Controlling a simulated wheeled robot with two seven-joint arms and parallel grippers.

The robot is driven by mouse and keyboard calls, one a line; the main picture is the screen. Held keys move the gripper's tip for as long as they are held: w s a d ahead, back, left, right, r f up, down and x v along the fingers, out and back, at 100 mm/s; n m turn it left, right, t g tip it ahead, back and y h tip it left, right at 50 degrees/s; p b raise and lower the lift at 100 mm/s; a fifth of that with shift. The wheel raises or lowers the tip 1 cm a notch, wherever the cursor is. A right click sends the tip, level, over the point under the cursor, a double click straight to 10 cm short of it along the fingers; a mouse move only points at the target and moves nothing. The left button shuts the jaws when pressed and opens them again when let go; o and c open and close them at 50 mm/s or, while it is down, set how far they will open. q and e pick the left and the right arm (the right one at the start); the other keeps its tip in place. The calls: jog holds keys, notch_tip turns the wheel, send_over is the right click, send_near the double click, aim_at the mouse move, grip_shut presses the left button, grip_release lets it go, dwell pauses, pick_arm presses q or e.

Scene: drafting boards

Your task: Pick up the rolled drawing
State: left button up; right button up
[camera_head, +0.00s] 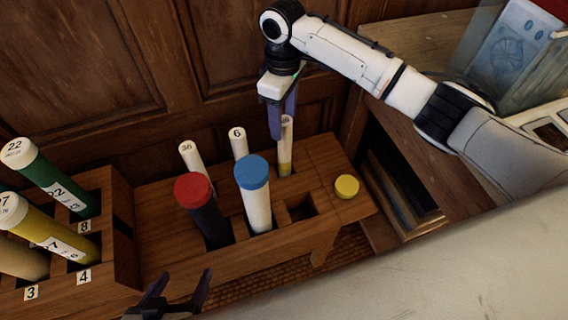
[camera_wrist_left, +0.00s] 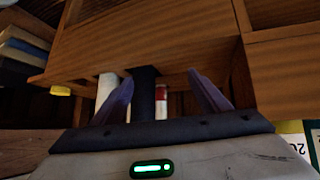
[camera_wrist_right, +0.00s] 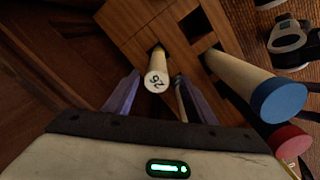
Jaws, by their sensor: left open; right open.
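A pale rolled drawing (camera_head: 285,148) with a yellowish lower part stands in a back slot of the wooden rack (camera_head: 160,215), close to my right gripper (camera_head: 282,122). In the right wrist view the roll (camera_wrist_right: 156,72) shows a numbered end facing me, between the open fingers of my right gripper (camera_wrist_right: 153,90). The fingers are not closed on it. Two more white rolls, marked 36 (camera_head: 192,160) and 6 (camera_head: 239,144), stand in the back row. My left gripper (camera_head: 182,288) is open and empty in front of the rack, low in the head view.
A red-capped black tube (camera_head: 205,212) and a blue-capped white tube (camera_head: 257,200) stand in the front row beside an empty slot (camera_head: 301,207). A yellow cap (camera_head: 346,187) lies at the right end. Wood panelling rises behind.

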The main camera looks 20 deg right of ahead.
aim_at(285, 143)
jog(key=f+b, duration=0.1)
jog(key=f, duration=0.2)
jog(key=f+b, duration=0.1)
jog(key=f, duration=0.2)
jog(key=f+b, duration=0.1)
jog(key=f, duration=0.3)
jog(key=shift+w+d, duration=0.15)
jog(key=shift+d, duration=0.1)
jog(key=shift+r, duration=0.1)
grip_shut()
